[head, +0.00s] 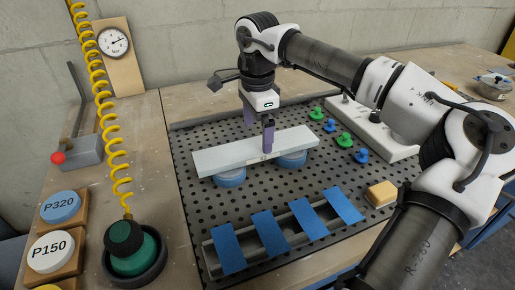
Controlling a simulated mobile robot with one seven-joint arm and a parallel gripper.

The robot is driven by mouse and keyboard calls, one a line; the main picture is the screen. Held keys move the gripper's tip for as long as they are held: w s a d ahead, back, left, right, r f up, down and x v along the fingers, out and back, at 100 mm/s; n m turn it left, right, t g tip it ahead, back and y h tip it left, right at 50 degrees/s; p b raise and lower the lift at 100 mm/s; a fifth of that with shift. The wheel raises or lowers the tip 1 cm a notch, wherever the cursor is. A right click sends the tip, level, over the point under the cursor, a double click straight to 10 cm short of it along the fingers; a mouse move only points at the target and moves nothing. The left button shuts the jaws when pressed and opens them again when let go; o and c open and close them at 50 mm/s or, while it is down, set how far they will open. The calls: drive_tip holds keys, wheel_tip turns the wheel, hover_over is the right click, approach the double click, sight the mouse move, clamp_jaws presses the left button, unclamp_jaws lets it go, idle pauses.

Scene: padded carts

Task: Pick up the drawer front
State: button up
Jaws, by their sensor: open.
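The drawer front (222,156) is a long pale grey-white board. It lies flat, raised on two round blue pads (230,178), over the perforated black table top. My gripper (259,140) comes down over the board's middle with its purple fingers apart. One finger is in front of the board's near edge, beside a small label. The other finger is towards the back left, its tip partly hidden behind the board. The fingers straddle the board; I cannot tell whether they touch it.
A rail with several blue strips (270,234) lies in front. Green and blue knobs (344,140) and a yellow block (381,193) are at the right. A green-black sander (133,250) with a yellow coiled hose stands left, near P320 and P150 discs (51,251).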

sight(257, 145)
wheel_tip(257, 145, down, 4)
drive_tip(key=shift+s+r, duration=0.1)
drive_tip(key=shift+r, duration=0.05)
drive_tip(key=c, duration=1.3)
